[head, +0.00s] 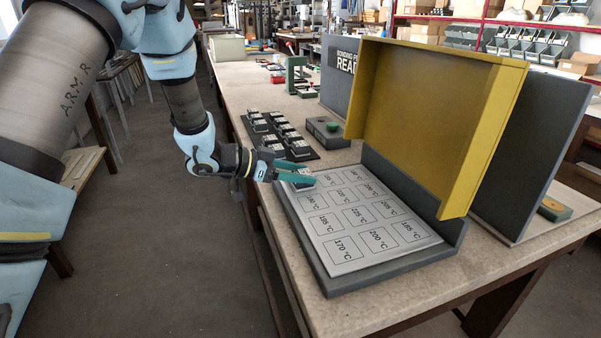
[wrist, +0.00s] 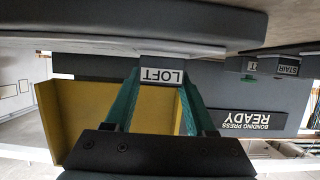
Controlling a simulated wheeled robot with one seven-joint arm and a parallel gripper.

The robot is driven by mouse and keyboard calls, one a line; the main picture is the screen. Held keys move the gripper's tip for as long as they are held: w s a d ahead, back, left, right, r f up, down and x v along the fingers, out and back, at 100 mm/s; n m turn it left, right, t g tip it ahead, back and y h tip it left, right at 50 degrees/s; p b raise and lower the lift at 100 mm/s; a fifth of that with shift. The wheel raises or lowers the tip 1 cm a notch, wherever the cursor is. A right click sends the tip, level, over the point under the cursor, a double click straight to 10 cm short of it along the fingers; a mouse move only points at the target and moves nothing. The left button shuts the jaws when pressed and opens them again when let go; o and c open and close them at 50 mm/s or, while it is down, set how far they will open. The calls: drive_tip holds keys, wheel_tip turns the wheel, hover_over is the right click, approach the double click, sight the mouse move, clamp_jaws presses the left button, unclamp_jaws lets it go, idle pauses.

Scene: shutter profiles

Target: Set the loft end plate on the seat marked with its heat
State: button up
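My gripper (head: 304,171) is shut on the loft end plate, a small grey block (head: 302,183) between its green fingers. In the wrist view, which is upside down, the block's white label (wrist: 162,76) reads LOFT. The plate is over the back left corner of the grey seat board (head: 345,268); I cannot tell whether it touches. The board has rows of outlined seats marked with temperatures. The plate and fingers partly hide the back left seats. No heat mark is readable on the plate.
A yellow hood (head: 430,115) stands over the board's right side. A dark rack (head: 305,153) of other plates lies behind, with a STAIR label (wrist: 287,69) in the wrist view.

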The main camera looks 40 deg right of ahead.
drive_tip(key=o, duration=0.4)
drive_tip(key=shift+o, duration=0.2)
drive_tip(key=shift+r, duration=0.25)
drive_tip(key=b+v, duration=0.1)
drive_tip(key=v, duration=1.1)
drive_tip(key=shift+b, duration=0.35)
drive_tip(key=shift+w+f, duration=0.1)
